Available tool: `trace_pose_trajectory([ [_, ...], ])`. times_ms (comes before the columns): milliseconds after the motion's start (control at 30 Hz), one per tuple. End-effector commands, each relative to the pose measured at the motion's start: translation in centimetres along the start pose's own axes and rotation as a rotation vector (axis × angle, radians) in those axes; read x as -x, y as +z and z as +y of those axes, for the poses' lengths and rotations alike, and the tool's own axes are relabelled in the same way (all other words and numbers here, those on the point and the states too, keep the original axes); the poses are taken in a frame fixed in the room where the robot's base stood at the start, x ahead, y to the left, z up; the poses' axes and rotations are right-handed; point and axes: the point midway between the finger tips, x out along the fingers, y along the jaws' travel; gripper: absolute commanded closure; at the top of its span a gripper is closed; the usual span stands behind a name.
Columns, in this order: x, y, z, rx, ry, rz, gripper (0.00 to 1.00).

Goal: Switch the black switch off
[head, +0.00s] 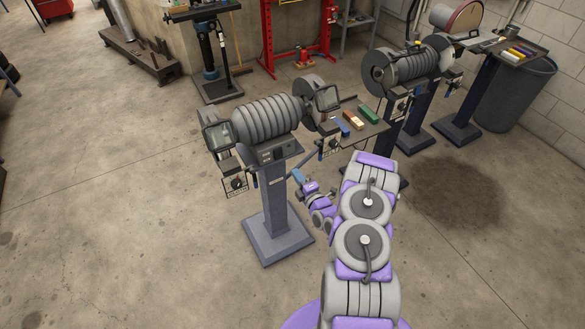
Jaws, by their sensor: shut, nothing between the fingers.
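A grey bench grinder (268,120) with a ribbed motor stands on a blue-grey pedestal (268,205) near the middle of the head view. Its dark front panel (280,153) carries small dark controls. The black switch seems to be among them, but it is too small to tell its position. My gripper (297,174) is at the end of my purple and grey arm, to the right of the pedestal and a little below the panel. It looks shut and empty, and apart from the panel. The fingers show only small.
A tray (370,137) with coloured blocks (369,115) juts out right of the grinder. A second grinder (408,70) stands behind it. A drill press (210,60), a red press frame (297,30) and a grey bin (515,95) stand at the back. Floor at left is clear.

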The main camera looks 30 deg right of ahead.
Motion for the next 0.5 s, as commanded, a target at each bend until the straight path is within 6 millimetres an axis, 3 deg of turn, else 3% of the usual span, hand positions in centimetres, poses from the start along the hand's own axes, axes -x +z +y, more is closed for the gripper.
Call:
trace_pose_trajectory([
  [200,1.6,-0.1,0.3,0.000,0.000,-0.002,1.00],
  [500,1.8,0.0,0.3,-0.001,0.001,-0.001,1.00],
])
